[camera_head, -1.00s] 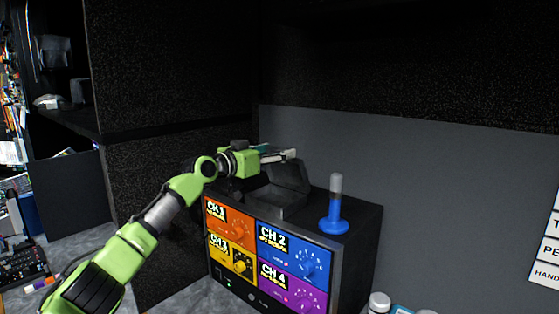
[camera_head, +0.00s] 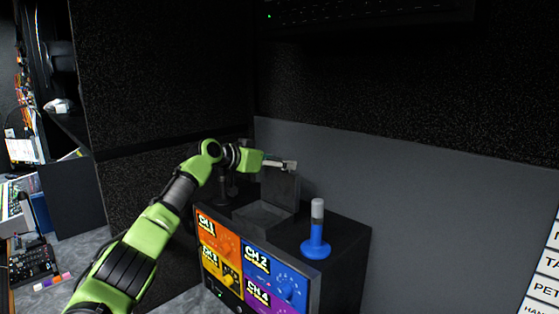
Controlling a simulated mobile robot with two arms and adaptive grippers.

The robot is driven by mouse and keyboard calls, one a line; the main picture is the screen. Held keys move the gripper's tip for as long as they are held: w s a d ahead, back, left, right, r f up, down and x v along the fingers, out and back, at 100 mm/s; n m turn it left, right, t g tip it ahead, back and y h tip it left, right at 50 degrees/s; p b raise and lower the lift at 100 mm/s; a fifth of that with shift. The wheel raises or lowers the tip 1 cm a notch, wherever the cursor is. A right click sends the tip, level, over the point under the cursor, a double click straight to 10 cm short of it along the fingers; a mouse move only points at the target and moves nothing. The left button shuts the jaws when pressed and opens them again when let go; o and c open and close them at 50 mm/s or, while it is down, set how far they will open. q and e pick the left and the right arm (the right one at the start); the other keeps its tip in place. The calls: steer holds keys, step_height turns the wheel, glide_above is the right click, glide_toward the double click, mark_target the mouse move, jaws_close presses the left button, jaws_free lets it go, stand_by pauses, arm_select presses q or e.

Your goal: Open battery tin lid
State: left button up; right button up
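The grey battery tin (camera_head: 262,216) sits on top of the black channel box, toward its left rear. Its lid (camera_head: 280,187) stands raised, about upright, at the back of the tin. My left gripper (camera_head: 292,165) is at the lid's top edge, its fingers pointing right. It overlaps the edge in the picture; I cannot tell whether it touches. Its fingers look close together, but whether they are shut is unclear. The inside of the tin is dark, with nothing distinct in it. My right gripper is not in view.
The channel box (camera_head: 340,256) has coloured CH panels with knobs on its front. A blue stand with a grey top (camera_head: 316,235) is upright on the box, right of the tin. A dark wall panel rises behind, and a desk with gear (camera_head: 32,262) is at lower left.

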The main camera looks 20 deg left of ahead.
arm_select(q)
steer(key=o, duration=1.6)
steer(key=shift+r, duration=0.6)
steer(key=v, duration=1.2)
steer(key=shift+s+a+f, duration=0.1)
steer(key=shift+s+f, duration=0.05)
steer(key=shift+s, duration=0.1)
